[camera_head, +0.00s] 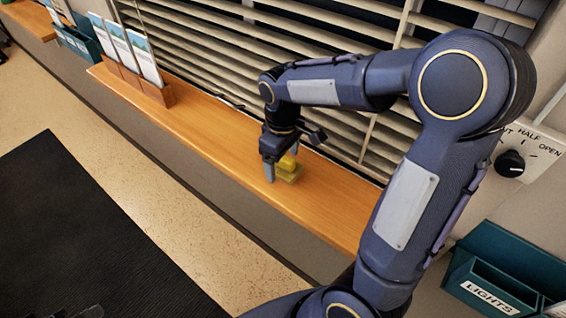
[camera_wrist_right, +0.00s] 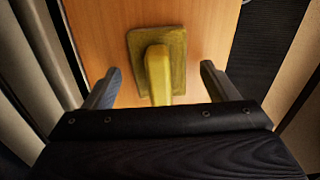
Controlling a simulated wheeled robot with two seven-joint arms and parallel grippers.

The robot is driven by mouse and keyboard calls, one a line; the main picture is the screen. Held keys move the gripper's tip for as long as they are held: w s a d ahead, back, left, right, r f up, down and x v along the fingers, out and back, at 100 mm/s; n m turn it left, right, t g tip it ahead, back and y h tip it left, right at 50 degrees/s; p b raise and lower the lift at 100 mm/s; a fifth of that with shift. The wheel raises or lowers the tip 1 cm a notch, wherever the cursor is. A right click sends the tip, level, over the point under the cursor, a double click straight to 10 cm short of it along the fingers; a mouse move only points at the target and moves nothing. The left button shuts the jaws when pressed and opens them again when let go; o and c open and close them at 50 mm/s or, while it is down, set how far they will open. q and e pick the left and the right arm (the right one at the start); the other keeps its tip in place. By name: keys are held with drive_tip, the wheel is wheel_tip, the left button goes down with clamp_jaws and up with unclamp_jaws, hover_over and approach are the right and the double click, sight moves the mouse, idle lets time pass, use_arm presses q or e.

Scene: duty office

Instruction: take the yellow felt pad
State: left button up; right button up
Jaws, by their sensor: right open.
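The yellow felt pad (camera_head: 289,173) lies on the wooden sill, partly hidden by my right gripper (camera_head: 277,166) in the head view. In the right wrist view it is a flat, square olive-yellow base with a brighter raised yellow grip (camera_wrist_right: 158,72) on top. My right gripper (camera_wrist_right: 160,74) is open. Its two fingers stand apart on the left and right of the raised grip, with a gap on each side. The near end of the grip is hidden behind the gripper body in that view.
The sill (camera_head: 210,125) is narrow, with window blinds (camera_head: 225,60) close behind it. A wooden rack (camera_head: 135,83) of leaflets stands on it at the left. A teal box (camera_head: 505,270) labelled LIGHTS and a wall dial (camera_head: 510,163) are at the right.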

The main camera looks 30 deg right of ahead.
drive_tip(key=shift+f, duration=0.1)
drive_tip(key=shift+c, duration=0.3)
drive_tip(key=c, duration=1)
